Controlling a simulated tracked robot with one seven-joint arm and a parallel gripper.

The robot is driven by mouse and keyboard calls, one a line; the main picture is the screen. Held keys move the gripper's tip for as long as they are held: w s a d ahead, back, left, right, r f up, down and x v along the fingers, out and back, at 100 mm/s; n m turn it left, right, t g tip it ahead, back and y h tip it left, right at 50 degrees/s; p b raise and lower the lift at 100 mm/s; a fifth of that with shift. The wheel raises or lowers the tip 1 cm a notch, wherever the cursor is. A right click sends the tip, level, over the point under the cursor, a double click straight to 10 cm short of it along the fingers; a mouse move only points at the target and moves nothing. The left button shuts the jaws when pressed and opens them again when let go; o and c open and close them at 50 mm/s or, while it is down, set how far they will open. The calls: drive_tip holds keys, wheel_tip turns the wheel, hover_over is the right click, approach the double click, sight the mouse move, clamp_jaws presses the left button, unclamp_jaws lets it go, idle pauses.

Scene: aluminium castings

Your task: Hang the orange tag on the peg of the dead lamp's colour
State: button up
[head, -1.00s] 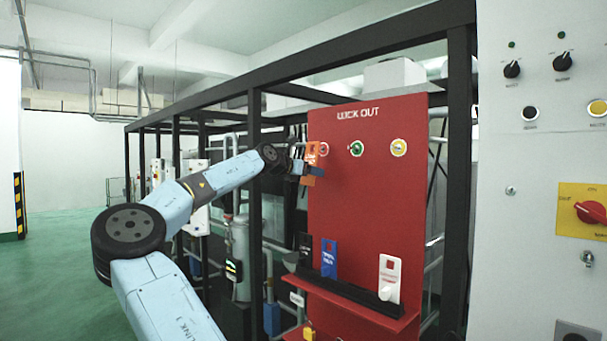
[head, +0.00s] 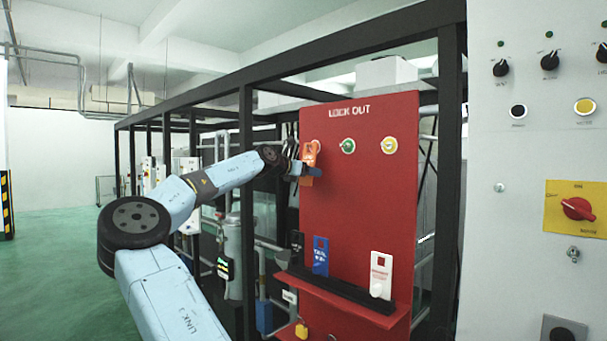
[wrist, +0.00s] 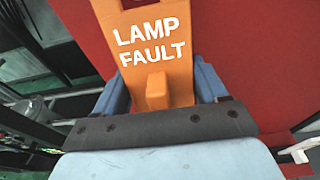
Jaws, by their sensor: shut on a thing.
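My gripper (head: 305,172) is shut on the orange tag (head: 309,154), held upright at the upper left of the red board. In the wrist view the orange tag (wrist: 155,75) reads "LAMP FAULT", with its lower knob between my blue fingers. The leftmost peg (head: 316,146), with a reddish surround, is partly hidden behind the tag; I cannot tell whether the tag is around it. No lamp is clearly recognisable as the dead one.
The red "LOCK OUT" board (head: 360,200) has a low shelf (head: 340,296) with a black tag (head: 297,245), a blue tag (head: 320,256) and a white tag (head: 381,274). A grey control panel (head: 525,200) stands at right. Black frame posts (head: 246,190) stand behind my arm.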

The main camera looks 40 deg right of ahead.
idle(0.4)
drive_tip(key=o, duration=1.1)
